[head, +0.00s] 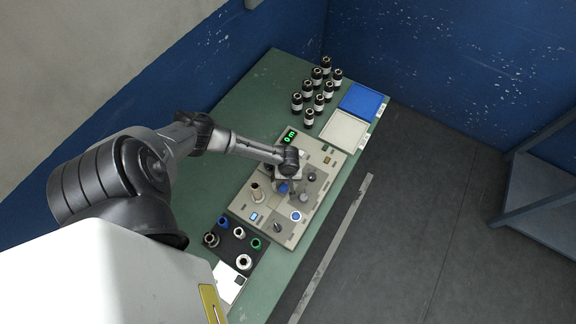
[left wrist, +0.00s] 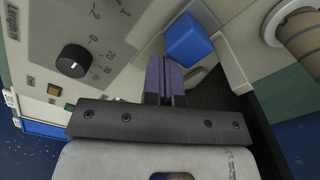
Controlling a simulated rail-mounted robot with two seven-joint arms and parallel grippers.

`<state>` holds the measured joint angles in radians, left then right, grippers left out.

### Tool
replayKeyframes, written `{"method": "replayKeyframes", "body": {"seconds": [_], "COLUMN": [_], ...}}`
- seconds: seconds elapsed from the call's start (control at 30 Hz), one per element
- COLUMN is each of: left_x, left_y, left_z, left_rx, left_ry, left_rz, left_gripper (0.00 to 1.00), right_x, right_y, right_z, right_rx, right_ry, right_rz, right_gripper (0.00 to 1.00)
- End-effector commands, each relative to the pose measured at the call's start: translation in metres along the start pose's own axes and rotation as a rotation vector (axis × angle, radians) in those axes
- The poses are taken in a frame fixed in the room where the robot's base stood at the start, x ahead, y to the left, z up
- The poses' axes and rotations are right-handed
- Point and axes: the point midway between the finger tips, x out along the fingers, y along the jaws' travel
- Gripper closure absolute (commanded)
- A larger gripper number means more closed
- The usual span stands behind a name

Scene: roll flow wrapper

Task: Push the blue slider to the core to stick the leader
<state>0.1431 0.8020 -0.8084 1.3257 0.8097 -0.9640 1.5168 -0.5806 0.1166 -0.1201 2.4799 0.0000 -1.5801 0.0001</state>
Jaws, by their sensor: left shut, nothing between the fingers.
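The blue slider (left wrist: 188,40) shows in the left wrist view as a blue block in a grey slot. In the head view the slider (head: 284,187) sits on the beige panel. My left gripper (left wrist: 165,62) is shut and empty, its purple-grey fingertips close beside the slider. I cannot tell whether they touch it. In the head view my wrist largely hides the fingers. The core (head: 257,191) is a tan and white roll standing upright on the panel, left of the slider. It also shows partly in the left wrist view (left wrist: 304,32). No leader can be made out. My right gripper is not in view.
The panel (head: 318,211) carries knobs, buttons and a green display (head: 290,137). Several dark bottles (head: 318,87), a blue tray (head: 362,101) and a white tray (head: 344,131) are at the back. A black rack (head: 229,246) with rings stands in front. Green table borders the panel.

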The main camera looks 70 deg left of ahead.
Motion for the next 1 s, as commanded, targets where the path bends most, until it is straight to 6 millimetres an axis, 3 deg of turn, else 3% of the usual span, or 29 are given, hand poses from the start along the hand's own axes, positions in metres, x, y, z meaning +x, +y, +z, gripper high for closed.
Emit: {"method": "replayKeyframes", "body": {"seconds": [0.77, 1.0], "left_x": [-0.002, 0.0], "left_y": [-0.023, -0.021], "left_z": [0.04, 0.036], "left_rx": [0.0, -0.001], "left_ry": [-0.002, 0.001], "left_rz": [-0.001, 0.0], "left_gripper": [1.0, 1.0], "right_x": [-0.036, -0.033], "right_y": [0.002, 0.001], "right_z": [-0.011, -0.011], "right_rx": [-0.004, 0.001], "right_ry": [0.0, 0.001], "right_rz": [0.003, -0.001], "right_gripper": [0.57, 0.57]}}
